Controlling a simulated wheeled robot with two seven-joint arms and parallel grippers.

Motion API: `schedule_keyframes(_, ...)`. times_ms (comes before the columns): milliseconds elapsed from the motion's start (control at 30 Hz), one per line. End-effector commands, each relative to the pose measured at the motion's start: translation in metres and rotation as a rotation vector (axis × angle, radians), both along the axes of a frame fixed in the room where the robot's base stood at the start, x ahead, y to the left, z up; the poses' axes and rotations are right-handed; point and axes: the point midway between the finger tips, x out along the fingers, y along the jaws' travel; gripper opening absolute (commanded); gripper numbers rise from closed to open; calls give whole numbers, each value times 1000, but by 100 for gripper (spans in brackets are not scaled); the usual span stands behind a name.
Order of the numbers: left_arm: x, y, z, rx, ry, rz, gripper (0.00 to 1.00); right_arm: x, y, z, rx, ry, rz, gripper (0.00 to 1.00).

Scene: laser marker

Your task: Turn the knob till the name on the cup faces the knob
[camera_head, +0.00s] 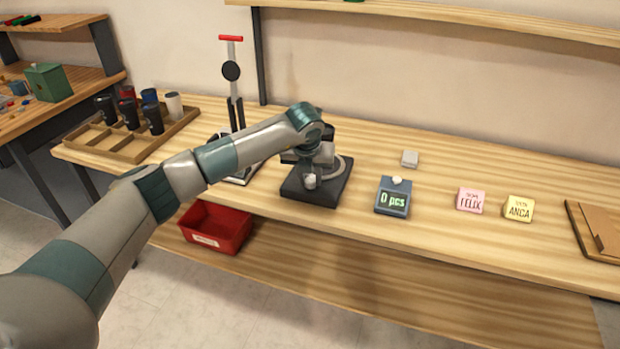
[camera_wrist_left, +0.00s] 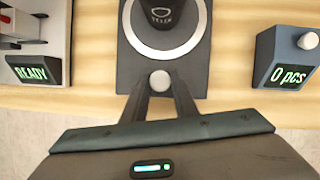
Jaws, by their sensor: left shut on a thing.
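A dark rotary base (camera_head: 318,193) stands on the bench with a pale ring on top; it also shows in the left wrist view (camera_wrist_left: 130,75). A black cup (camera_wrist_left: 180,8) stands on the ring, cut off by the top edge of that view. Small pale lettering and an outlined mark show on its side towards the knob; I cannot read the word surely. My left gripper (camera_wrist_left: 160,84) is shut on the round pale knob (camera_wrist_left: 160,78) at the front of the base. In the head view, my arm hides most of the cup. My right gripper is out of view.
A counter (camera_head: 393,200) reading "0 pcs" stands right of the base, and a machine reading READY (camera_wrist_left: 30,70) stands left. Name cards FELIX (camera_head: 470,200) and ANCA (camera_head: 518,209) lie further right. A wooden rack (camera_head: 128,153) with several cups stands left; a red bin (camera_head: 214,228) sits below.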

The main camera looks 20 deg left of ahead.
Motion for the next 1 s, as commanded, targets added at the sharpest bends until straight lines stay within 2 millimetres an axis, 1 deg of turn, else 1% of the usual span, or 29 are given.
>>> schedule_keyframes(200,1,0,2,0,-4,0,4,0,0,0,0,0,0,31)
schedule_keyframes(233,1,0,2,0,-4,0,31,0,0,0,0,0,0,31)
schedule_keyframes(300,1,0,2,0,-4,0,44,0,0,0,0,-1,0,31)
schedule_keyframes(567,0,0,1,0,-2,-1,44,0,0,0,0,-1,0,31)
schedule_keyframes(733,-1,0,4,0,-2,-1,44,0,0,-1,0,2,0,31)
schedule_keyframes(867,-4,-1,13,-1,-3,-3,44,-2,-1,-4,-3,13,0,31)
schedule_keyframes(1000,-11,-2,29,0,-4,-4,44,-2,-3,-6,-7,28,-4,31)
